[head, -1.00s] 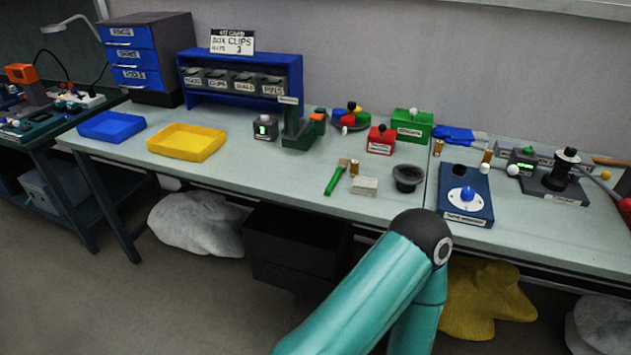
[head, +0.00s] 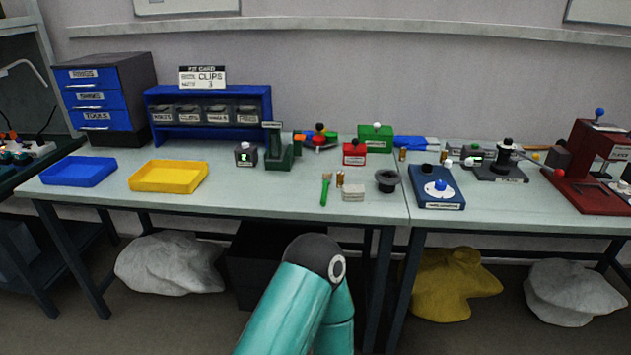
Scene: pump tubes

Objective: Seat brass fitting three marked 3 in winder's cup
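Three small brass-coloured cylinders stand on the bench: one brass fitting (head: 340,179) beside the green-handled brush, one brass fitting (head: 402,155) behind the blue device, and one brass fitting (head: 444,155) a little right of that. Their marks are too small to read, so I cannot tell which is number 3. A black device with a knob and side arm (head: 505,163) stands at the right; it may be the winder, but its label is unreadable and I cannot make out a cup on it. Neither gripper shows; only a teal arm link of mine is at the bottom.
A dark bowl (head: 388,181), pale block (head: 353,193) and green-handled brush (head: 326,189) lie mid-bench. A blue device (head: 436,190) sits right of them. A red machine (head: 590,175) stands far right. Yellow (head: 168,177) and blue (head: 78,172) trays are left. The front middle-left bench is clear.

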